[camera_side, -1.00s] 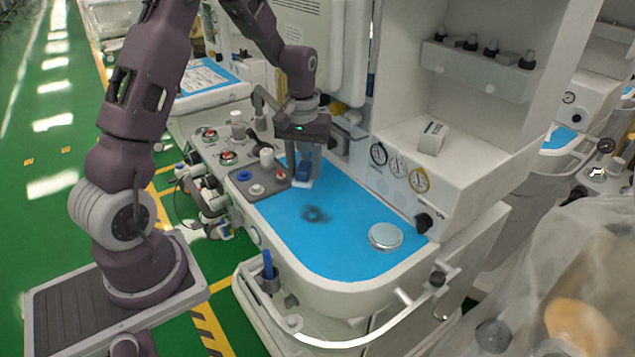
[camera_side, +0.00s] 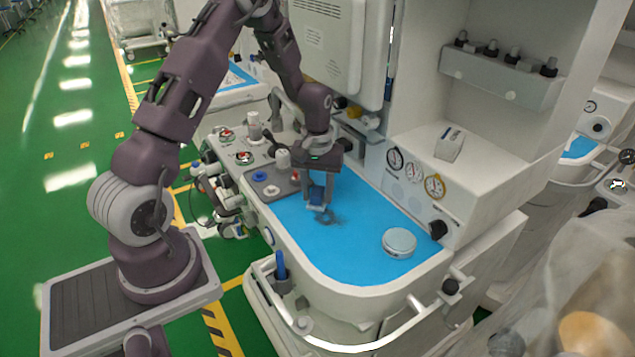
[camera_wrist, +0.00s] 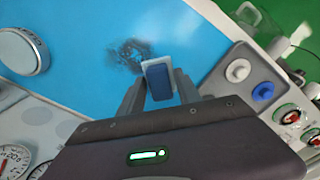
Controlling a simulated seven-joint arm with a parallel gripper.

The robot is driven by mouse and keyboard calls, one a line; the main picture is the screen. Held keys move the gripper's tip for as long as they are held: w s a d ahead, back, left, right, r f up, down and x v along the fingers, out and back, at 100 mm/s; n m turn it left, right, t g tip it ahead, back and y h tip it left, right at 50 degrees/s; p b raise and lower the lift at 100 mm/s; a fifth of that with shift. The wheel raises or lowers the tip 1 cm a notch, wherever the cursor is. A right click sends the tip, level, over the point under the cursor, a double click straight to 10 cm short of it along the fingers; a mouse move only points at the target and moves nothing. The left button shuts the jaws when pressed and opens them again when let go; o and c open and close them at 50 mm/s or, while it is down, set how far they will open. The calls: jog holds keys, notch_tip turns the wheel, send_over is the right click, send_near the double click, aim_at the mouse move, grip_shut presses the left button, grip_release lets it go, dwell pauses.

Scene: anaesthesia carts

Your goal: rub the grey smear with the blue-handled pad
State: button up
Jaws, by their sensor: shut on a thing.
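The grey smear (camera_side: 328,219) is a dark, blotchy patch on the blue worktop (camera_side: 350,255); in the wrist view the smear (camera_wrist: 130,54) lies just beyond the pad. My gripper (camera_side: 318,200) is shut on the blue-handled pad (camera_side: 316,197), which has a pale base under a blue block handle. The pad (camera_wrist: 159,80) is between my fingers in the wrist view, at the near edge of the smear. I cannot tell whether its base touches the worktop.
A round silver lidded tin (camera_side: 399,242) stands on the worktop, right of the smear. A grey panel with blue and white knobs (camera_side: 268,187) is to the left. Gauges (camera_side: 415,172) line the cart's upright face behind. The front of the worktop is clear.

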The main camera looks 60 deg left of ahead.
aim_at(343, 229)
jog(key=shift+d+f, duration=0.25)
jog(key=shift+f, duration=0.25)
jog(key=shift+c, duration=0.6)
jog(key=shift+d, duration=0.8)
grip_shut()
jog(key=shift+d+f, duration=0.1)
jog(key=shift+d, duration=3.85)
jog(key=shift+a, duration=5.05)
jog(key=shift+w, duration=0.4)
jog(key=shift+d, duration=4.95)
jog(key=shift+a, duration=5)
jog(key=shift+d+r, duration=0.1)
jog(key=shift+r, duration=4.1)
